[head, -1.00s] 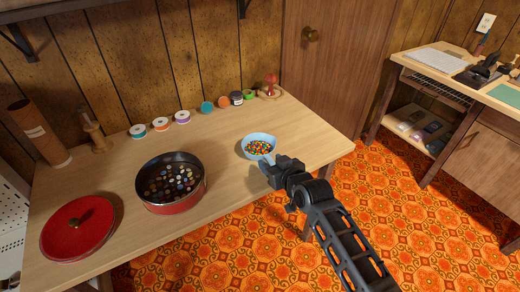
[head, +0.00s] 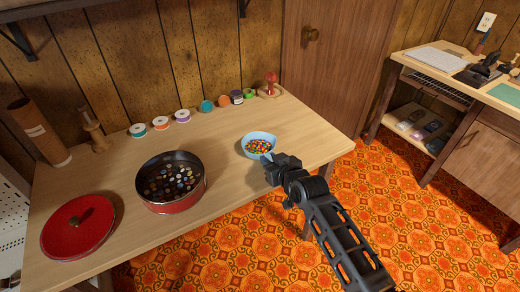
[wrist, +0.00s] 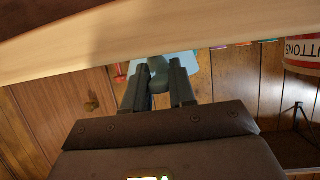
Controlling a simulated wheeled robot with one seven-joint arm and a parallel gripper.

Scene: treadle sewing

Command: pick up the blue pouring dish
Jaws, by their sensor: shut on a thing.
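The blue pouring dish (head: 246,152) is near the table's right front edge and holds many small multicoloured beads. My gripper (head: 269,161) is at its near side, shut on its handle. In the wrist view, which looks upside down, the two dark fingers of my gripper (wrist: 158,84) close on the pale blue handle, with part of the dish (wrist: 178,67) showing beyond. The dish looks about level. I cannot tell whether its base is clear of the table.
A round red tin (head: 172,205) of buttons stands open left of the dish on the wooden table (head: 222,185). Its red lid (head: 72,232) lies farther left. Thread spools (head: 182,116), small pots and a red pincushion (head: 271,84) line the back. Table around the dish is clear.

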